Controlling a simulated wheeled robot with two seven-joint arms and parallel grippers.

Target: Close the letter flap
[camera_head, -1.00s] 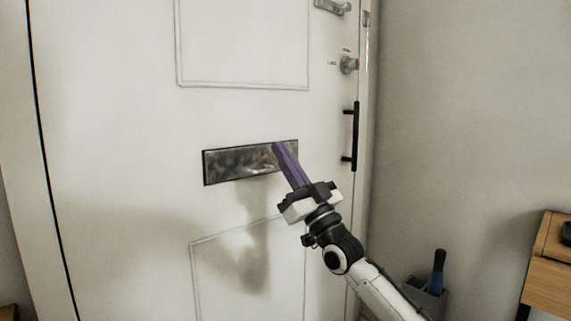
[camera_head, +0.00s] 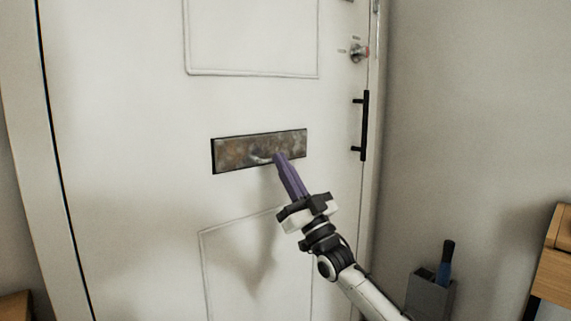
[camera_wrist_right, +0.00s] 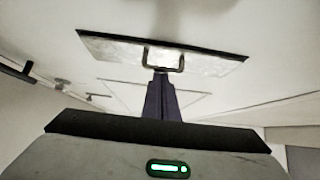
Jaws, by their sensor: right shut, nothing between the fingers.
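The letter flap (camera_head: 235,153) is a mottled metal plate in the white door, near the middle of the head view. A small curved pull handle (camera_head: 262,156) sits on its face. In the right wrist view the flap (camera_wrist_right: 115,50) spans the top, with the handle (camera_wrist_right: 164,58) at its middle and a dark line along its upper edge. My right gripper (camera_head: 279,157) has its purple fingers shut and empty, tips close to the flap just right of the handle. Whether the tips touch it I cannot tell. In the wrist view the fingertips (camera_wrist_right: 161,78) are just below the handle. My left gripper is not in view.
The white door (camera_head: 130,120) has a black vertical bar handle (camera_head: 364,125) and a lock knob (camera_head: 358,53) at its right side. A grey bin (camera_head: 430,297) with a blue-handled item stands at lower right, beside wooden furniture (camera_head: 553,265).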

